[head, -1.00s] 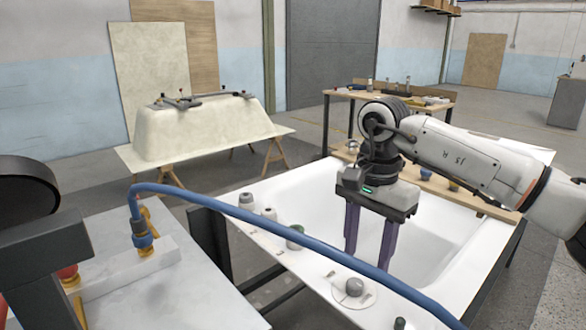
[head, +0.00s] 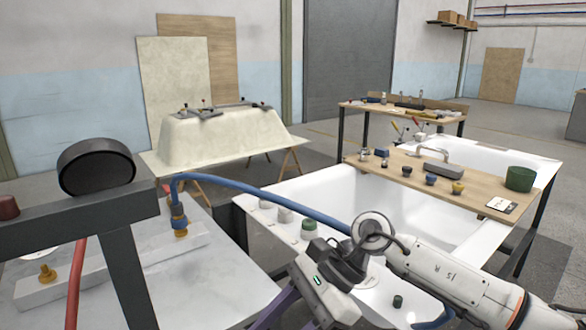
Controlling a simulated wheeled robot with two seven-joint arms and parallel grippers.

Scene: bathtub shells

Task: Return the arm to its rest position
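My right arm (head: 440,275) comes in from the lower right, white with a dark wrist. Its gripper (head: 280,312) hangs tilted in the bottom middle, in front of the tub's near rim. Two purple fingers stand apart with nothing seen between them; their tips are at or past the bottom edge. My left gripper is not in view.
A white bathtub shell (head: 305,190) holds a wooden board (head: 400,172) with small parts. A blue hose (head: 250,190) arcs close behind the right gripper. A dark frame with a round black gauge (head: 95,168) stands at the left. Another shell (head: 215,140) is behind.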

